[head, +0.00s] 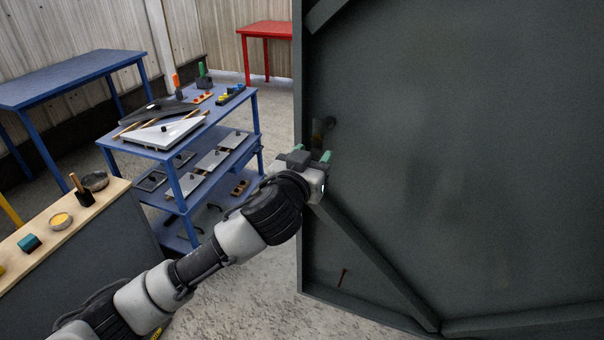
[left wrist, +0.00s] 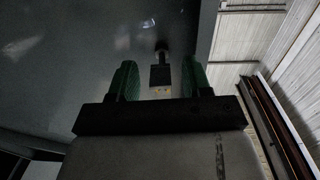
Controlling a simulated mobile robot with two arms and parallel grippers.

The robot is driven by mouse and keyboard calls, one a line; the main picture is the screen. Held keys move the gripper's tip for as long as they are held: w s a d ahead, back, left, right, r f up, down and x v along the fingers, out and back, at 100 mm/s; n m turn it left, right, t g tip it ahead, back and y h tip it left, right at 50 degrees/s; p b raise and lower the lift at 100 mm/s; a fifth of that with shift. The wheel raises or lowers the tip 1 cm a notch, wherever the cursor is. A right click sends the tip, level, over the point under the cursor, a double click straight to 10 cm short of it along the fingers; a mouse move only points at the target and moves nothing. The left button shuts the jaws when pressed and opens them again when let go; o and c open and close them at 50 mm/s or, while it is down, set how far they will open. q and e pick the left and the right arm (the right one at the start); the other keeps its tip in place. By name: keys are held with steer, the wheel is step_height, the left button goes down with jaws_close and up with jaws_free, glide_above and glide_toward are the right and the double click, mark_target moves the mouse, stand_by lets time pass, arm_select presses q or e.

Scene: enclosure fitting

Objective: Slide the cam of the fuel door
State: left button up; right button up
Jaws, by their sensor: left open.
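A large dark grey door panel (head: 450,130) with a raised frame fills the right of the head view. In the left wrist view, the cam (left wrist: 161,74) shows as a dark block on a stem between the two spread fingers. I cannot tell whether they touch it. My right gripper is not in view.
A blue shelf cart (head: 250,103) with parts stands to the left. A wooden-topped bench (head: 40,238) is at the lower left. Concrete floor lies between.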

arm_select(q)
steer(key=b+v, duration=0.3)
steer(key=v, duration=0.6)
steer(key=shift+s+f, duration=0.15)
steer(key=shift+s, duration=0.2)
steer(key=shift+a, duration=0.2)
